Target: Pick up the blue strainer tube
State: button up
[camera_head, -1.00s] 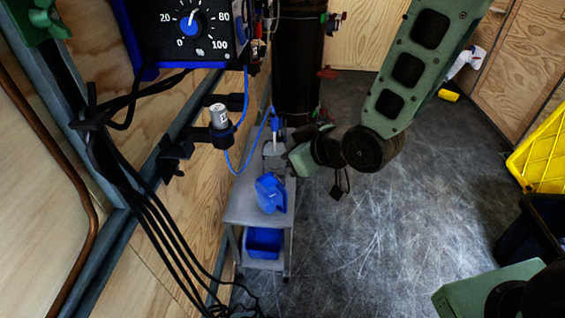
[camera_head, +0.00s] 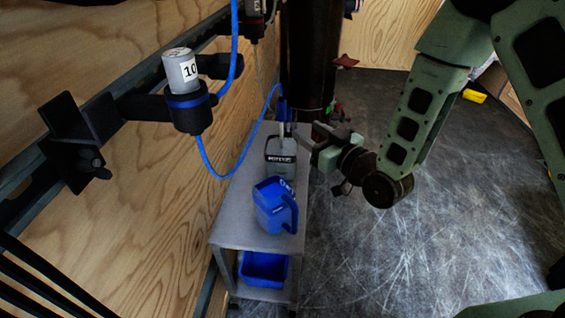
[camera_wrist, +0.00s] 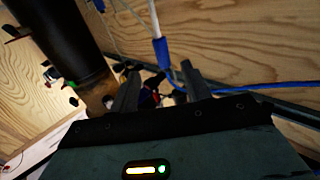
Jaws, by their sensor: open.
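The blue strainer tube (camera_head: 283,108) has a blue upper part and a pale lower part, and dips into a square grey container (camera_head: 281,155) on the small table. A thin blue hose runs from it toward the wall. In the wrist view the tube (camera_wrist: 162,50) shows as a white rod with a blue section, just beyond the fingertips. My gripper (camera_head: 309,131) is to the right of the tube, close beside it. In the wrist view my gripper (camera_wrist: 158,82) has its fingers apart with nothing clearly held between them. The exact gap to the tube is hard to judge.
A blue jug (camera_head: 272,206) stands on the grey table (camera_head: 238,225), in front of the container. A blue bin (camera_head: 264,267) is on the lower shelf. A large black cylinder (camera_head: 308,60) hangs behind. A labelled filter cup (camera_head: 182,72) is wall-mounted at left.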

aim_at(285, 116)
jog(key=b+x, duration=0.1)
jog(key=x, duration=0.6)
jog(key=shift+w+a, duration=0.15)
jog(key=shift+w, duration=0.05)
jog(key=shift+b+x, duration=0.9)
jog(key=shift+x, duration=1.9)
jog(key=shift+a+r, duration=0.1)
grip_shut()
